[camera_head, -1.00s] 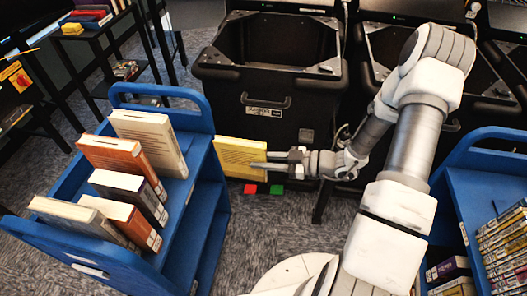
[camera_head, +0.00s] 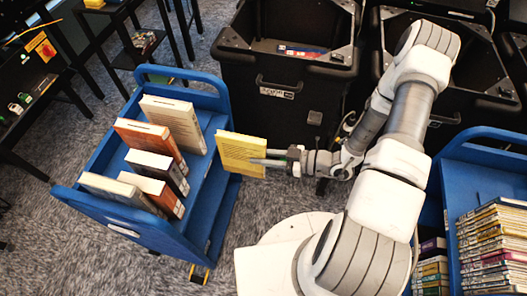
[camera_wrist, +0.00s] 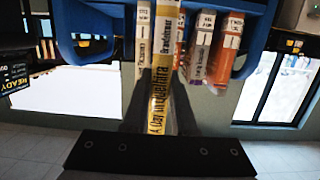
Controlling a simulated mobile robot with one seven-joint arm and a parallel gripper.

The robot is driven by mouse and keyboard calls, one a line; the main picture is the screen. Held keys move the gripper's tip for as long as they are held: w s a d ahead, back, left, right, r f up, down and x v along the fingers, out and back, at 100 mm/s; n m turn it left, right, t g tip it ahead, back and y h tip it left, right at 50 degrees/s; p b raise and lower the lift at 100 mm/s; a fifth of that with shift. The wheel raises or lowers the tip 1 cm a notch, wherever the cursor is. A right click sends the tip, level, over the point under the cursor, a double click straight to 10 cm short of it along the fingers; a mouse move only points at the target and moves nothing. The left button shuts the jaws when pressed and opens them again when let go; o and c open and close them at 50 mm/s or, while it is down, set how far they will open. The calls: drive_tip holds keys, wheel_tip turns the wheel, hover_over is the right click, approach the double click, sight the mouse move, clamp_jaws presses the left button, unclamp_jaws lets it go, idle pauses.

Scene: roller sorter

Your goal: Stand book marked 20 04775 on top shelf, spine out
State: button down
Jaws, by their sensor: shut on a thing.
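A yellow book (camera_head: 241,150) is held in my gripper (camera_head: 268,162), upright, just right of the blue cart (camera_head: 208,215) in the head view. The gripper is shut on it. In the wrist view the yellow book's spine (camera_wrist: 162,75) faces the camera and reads "A Day in quelhira"; its number label is too small to read. The cart's top shelf holds several upright books, among them a cream book (camera_head: 173,122), an orange book (camera_head: 150,142) and a dark book (camera_head: 157,171). The book appears apart from the cart's edge.
Black bins (camera_head: 290,75) stand behind my arm. Another blue cart (camera_head: 455,180) with many books is at the right. Black side tables stand at the left. The right part of the left cart's top shelf is bare.

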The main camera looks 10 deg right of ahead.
sight(252, 152)
drive_tip(key=r+b+x, duration=0.1)
drive_tip(key=b+x, duration=0.1)
drive_tip(key=x, duration=0.7)
drive_tip(key=r+b+x, duration=0.2)
drive_tip(key=x, duration=0.8)
drive_tip(key=shift+a+r+b, duration=0.2)
drive_tip(key=shift+a+b, duration=0.15)
drive_tip(key=shift+a, duration=0.1)
drive_tip(key=shift+w, duration=0.1)
drive_tip(key=shift+f, duration=0.55)
drive_tip(key=c, duration=0.6)
unclamp_jaws()
drive_tip(key=shift+c, duration=0.2)
drive_tip(key=shift+d, duration=0.15)
drive_tip(key=v, duration=1.7)
drive_tip(key=shift+r, duration=0.15)
